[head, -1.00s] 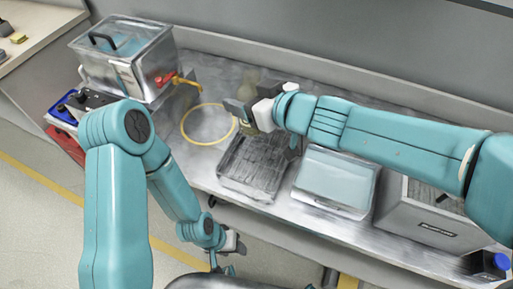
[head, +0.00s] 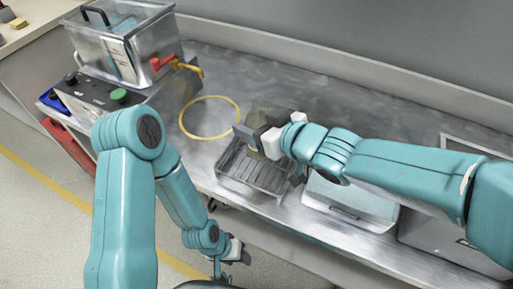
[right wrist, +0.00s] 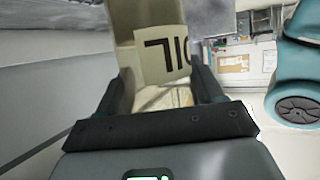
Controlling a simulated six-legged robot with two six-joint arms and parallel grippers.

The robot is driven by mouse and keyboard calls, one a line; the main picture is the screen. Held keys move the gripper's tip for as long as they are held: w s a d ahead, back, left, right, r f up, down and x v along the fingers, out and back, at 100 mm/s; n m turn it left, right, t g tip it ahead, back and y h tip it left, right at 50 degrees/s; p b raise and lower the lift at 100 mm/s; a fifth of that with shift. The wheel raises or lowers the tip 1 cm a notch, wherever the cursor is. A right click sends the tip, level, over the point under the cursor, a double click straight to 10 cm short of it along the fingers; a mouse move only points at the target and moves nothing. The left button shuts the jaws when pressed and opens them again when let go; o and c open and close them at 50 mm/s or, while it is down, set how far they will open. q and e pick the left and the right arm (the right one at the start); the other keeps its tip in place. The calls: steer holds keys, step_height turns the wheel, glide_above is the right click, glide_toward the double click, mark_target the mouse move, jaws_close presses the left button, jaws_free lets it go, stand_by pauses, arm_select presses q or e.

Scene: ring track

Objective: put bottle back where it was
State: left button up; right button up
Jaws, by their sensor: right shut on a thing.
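My right gripper (head: 256,139) is shut on a pale bottle, holding it over the back part of a dark slatted rack (head: 262,176) on the metal bench. In the head view the gripper hides most of the bottle. In the right wrist view the bottle (right wrist: 130,18) stands between the two fingers, with a cream label bearing dark characters. I cannot tell whether its base touches the rack. A yellow ring (head: 181,117) is marked on the bench left of the gripper and is empty. My left gripper (head: 238,252) hangs low in front of the bench, its jaws unclear.
A lidded tub (head: 350,197) stands right of the rack. The bench behind the gripper is clear.

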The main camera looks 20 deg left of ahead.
steer(key=shift+w+f+b, duration=0.1)
steer(key=shift+f+b, duration=1.2)
steer(key=shift+f, duration=1.05)
steer(key=shift+f, duration=0.25)
steer(key=o, duration=1.2)
steer(key=shift+o, duration=0.2)
steer(key=shift+r, duration=0.15)
